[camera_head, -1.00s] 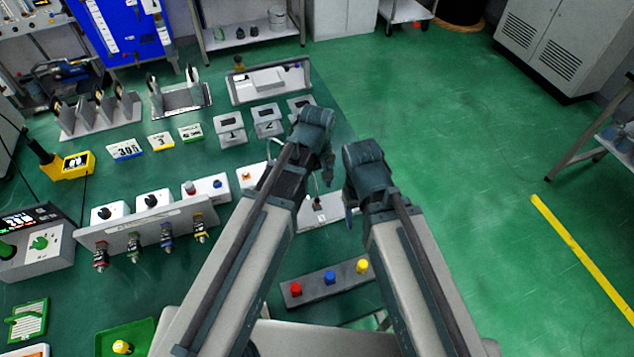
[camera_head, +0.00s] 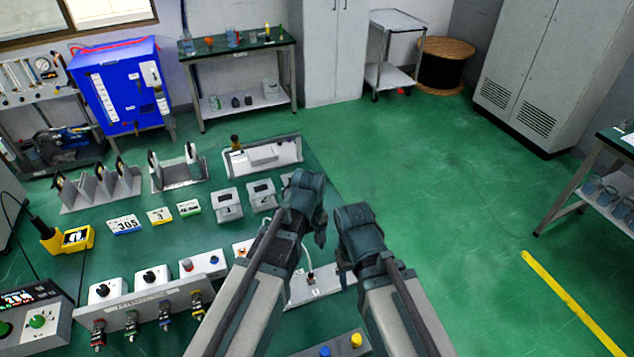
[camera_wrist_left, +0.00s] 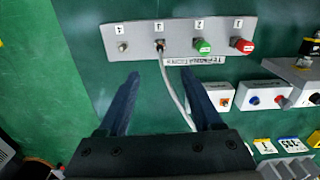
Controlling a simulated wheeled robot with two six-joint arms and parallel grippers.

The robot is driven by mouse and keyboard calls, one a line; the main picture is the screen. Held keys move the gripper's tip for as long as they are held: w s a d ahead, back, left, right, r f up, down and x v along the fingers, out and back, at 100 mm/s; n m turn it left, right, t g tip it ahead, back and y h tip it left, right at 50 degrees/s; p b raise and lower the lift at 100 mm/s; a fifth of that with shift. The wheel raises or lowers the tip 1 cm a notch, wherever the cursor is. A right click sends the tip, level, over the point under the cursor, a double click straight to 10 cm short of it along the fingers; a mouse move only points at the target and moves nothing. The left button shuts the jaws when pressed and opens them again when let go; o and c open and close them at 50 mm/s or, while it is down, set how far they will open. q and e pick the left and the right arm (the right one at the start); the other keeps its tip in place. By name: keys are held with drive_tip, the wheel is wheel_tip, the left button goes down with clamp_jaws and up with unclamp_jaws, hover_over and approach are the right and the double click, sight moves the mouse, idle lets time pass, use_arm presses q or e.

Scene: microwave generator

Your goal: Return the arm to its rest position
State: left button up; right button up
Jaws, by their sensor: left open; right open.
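My left gripper (camera_head: 312,222) is raised over the work table, in front of the small meter boxes, at the left of the two arms in the head view. My right gripper (camera_head: 345,260) is close to the right of the left one. It is open, its fingertips partly hidden.
Connector panels (camera_head: 150,318), meter boxes (camera_head: 229,205) and a yellow handheld meter (camera_head: 68,240) crowd the green table to the left. A button box (camera_head: 330,347) is at the bottom edge. The green floor (camera_head: 450,200) to the right is clear, up to grey cabinets (camera_head: 545,70).

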use_arm(q)
drive_tip(key=s+m+y, duration=0.1)
drive_tip(key=s+m, duration=0.7)
drive_tip(key=s, duration=0.1)
drive_tip(key=shift+m, duration=0.3)
drive_tip(key=shift+s+r+m, duration=0.1)
drive_tip(key=shift+s+m, duration=0.25)
drive_tip(key=shift+m, duration=0.05)
drive_tip(key=shift+c, duration=0.3)
drive_tip(key=w+n+h, duration=0.1)
drive_tip(key=w+n, duration=0.8)
drive_tip(key=n, duration=0.7)
drive_tip(key=shift+w+f+n, duration=0.2)
drive_tip(key=shift+w+n, duration=0.1)
drive_tip(key=shift+w, duration=0.1)
